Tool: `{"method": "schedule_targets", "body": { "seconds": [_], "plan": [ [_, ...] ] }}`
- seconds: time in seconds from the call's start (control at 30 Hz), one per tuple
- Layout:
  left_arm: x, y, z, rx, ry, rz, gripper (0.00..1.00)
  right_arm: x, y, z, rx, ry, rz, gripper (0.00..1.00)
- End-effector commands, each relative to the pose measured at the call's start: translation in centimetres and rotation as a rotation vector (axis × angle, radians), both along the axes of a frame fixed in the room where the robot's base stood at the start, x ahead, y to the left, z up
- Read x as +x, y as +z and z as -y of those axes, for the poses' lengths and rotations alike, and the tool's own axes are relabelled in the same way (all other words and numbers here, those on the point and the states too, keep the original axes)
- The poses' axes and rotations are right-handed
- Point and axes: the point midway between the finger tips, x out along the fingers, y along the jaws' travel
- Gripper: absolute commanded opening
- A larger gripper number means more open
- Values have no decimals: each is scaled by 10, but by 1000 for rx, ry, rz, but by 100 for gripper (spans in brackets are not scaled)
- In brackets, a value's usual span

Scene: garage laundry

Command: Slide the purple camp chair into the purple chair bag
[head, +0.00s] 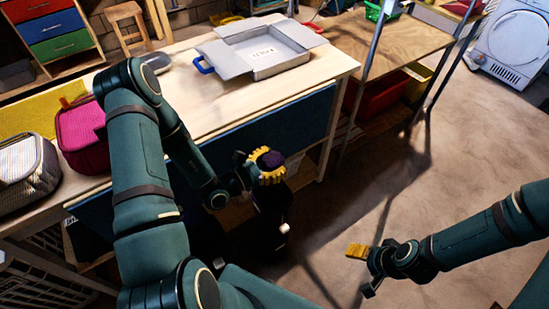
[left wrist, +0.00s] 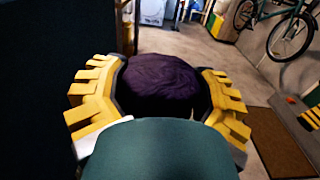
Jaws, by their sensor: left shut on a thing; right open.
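A dark purple, wrinkled fabric bundle (head: 270,160), which looks like the rolled purple camp chair, is in my left gripper (head: 262,170) in front of the workbench. In the left wrist view the bundle (left wrist: 165,85) shows as a rounded end between the yellow fingers of the left gripper (left wrist: 160,95), which close on it from both sides. Its lower part is hidden. My right gripper (head: 362,270) is open and empty over the floor at lower right, apart from the bundle. I cannot make out a separate purple chair bag.
The wooden workbench (head: 190,100) holds an open grey box (head: 262,58), a magenta bag (head: 82,130) and a striped bag (head: 28,172). A shelf table (head: 385,45) with bins stands behind. The concrete floor (head: 400,180) at right is mostly clear. A bicycle (left wrist: 280,25) is far off.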

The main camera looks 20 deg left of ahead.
Motion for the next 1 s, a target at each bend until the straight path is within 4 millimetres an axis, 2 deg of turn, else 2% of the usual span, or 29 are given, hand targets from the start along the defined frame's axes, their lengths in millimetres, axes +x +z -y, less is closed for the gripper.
{"method": "schedule_targets", "body": {
  "seconds": [1.0],
  "plan": [
    [1, -44, 1, -3, -1, 5, 23, 0, 0, 0, 0, 0, 0, 66]
  ]
}}
